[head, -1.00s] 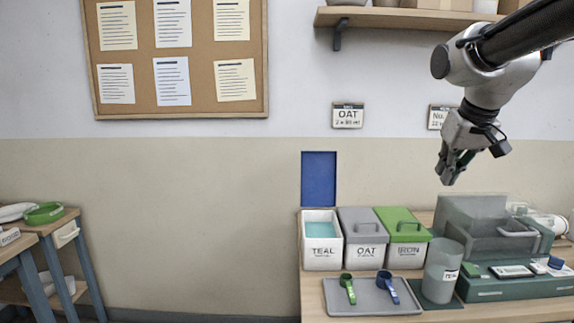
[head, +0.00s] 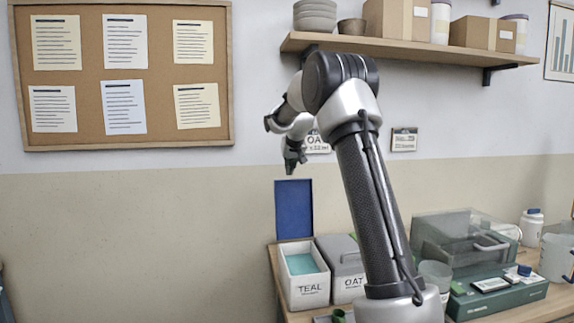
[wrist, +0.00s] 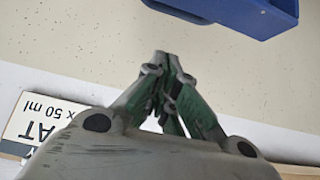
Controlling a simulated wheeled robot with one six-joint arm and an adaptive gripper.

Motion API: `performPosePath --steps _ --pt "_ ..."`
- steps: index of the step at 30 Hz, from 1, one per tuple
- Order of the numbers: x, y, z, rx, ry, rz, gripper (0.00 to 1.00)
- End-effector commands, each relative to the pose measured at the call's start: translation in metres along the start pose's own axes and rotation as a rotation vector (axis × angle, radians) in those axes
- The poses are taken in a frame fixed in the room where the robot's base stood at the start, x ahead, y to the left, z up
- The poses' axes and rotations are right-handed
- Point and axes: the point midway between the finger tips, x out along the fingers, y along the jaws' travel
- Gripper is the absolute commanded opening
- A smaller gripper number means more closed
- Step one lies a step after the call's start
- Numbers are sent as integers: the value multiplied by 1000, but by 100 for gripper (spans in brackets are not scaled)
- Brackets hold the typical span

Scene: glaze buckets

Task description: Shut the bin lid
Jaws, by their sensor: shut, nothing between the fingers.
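The teal bin (head: 303,276) is a white box labelled TEAL with teal contents, at the left end of the bench in the head view. Its blue lid (head: 294,209) stands upright at the bin's back edge, so the bin is open. My gripper (head: 291,170) is just above the lid's top edge in the head view, apart from it as far as I can tell. In the wrist view the gripper (wrist: 165,62) has its fingertips together and empty, and the blue lid (wrist: 235,12) shows at the top right.
The grey-lidded OAT bin (head: 343,262) stands right beside the teal bin. My arm hides the bin beyond it. A clear case (head: 455,236) and a green box (head: 497,297) are farther right. A wall shelf (head: 420,47) is above. An OAT card (wrist: 40,120) hangs on the wall.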

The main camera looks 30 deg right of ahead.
Motion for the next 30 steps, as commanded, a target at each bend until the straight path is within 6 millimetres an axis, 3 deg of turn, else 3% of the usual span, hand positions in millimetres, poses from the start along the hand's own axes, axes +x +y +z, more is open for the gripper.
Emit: performPosePath --steps 7,16,30 --pt "55 0 1 0 -2 0 0" --pt "31 0 28 -1 0 0 0" --pt "29 1 31 0 2 0 0"
